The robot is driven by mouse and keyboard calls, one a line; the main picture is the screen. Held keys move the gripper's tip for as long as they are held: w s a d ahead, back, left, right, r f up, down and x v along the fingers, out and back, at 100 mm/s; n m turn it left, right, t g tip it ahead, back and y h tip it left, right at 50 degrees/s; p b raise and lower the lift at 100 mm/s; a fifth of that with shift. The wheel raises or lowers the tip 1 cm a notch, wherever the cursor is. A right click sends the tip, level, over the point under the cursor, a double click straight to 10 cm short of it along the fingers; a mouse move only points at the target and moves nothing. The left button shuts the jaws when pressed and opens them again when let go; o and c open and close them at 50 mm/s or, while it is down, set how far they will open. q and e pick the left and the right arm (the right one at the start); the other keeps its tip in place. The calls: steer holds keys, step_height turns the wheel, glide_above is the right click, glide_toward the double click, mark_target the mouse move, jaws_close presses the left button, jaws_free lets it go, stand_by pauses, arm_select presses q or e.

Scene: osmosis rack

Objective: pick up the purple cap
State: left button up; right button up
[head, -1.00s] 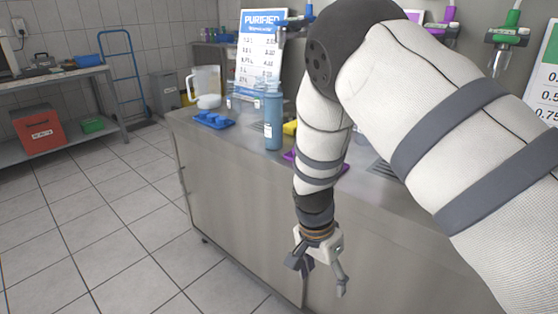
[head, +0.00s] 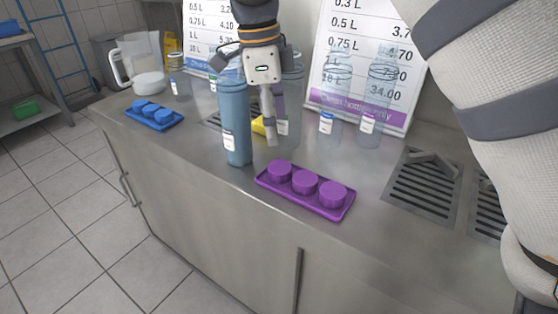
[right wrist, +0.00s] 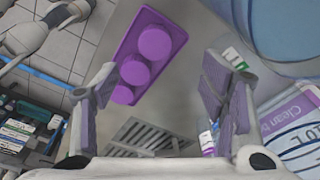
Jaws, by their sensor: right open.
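Three purple caps stand in a row on a purple tray (head: 318,208) near the counter's front edge: a left cap (head: 280,170), a middle cap (head: 305,182) and a right cap (head: 332,194). My right gripper (head: 250,98) is open and empty. It is above the counter, behind and left of the tray in the head view, close to the tall blue bottle (head: 236,125). In the right wrist view the tray (right wrist: 176,30) and its caps show between and beyond the open fingers (right wrist: 160,88), apart from them. My left gripper is not in view.
A blue tray with blue caps (head: 154,113) lies at the counter's left. Several clear bottles, one with a label (head: 368,122), stand along the back before price signs (head: 345,25). A drain grate (head: 424,185) is right of the purple tray. The counter in front is clear.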

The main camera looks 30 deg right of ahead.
mark_target(280, 166)
steer(key=f, duration=0.3)
steer(key=s+f, duration=0.1)
steer(key=f, duration=0.5)
steer(key=shift+s+d, duration=0.15)
steer(key=shift+d, duration=0.1)
steer(key=c, duration=0.8)
